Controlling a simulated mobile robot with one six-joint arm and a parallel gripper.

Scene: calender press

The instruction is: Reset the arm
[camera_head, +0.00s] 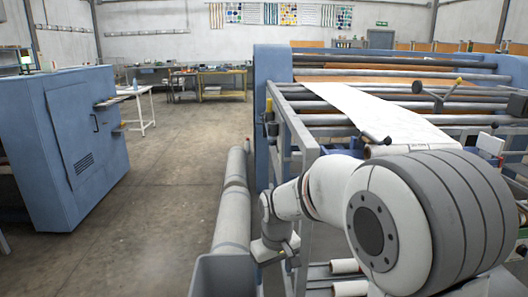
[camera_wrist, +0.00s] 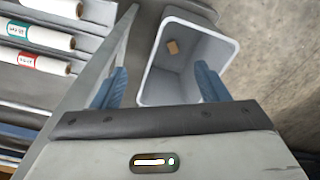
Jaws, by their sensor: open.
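My gripper (camera_wrist: 158,82) is open in the wrist view, its two blue fingers spread apart with nothing held between them. It points down above a light grey bin (camera_wrist: 146,88), with the bin's opening seen between and beyond the fingers. A small brown block (camera_wrist: 172,47) lies inside the bin. In the head view my white arm reaches from the lower right toward the bin (camera_head: 222,275) at the bottom; my fingertips cannot be made out there.
The blue calender press (camera_head: 274,100) with its rollers and white sheet (camera_head: 375,112) stands at right. White rolls with a green label (camera_wrist: 38,35) and a red label (camera_wrist: 32,60) lie beside the gripper, past a grey frame rail.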

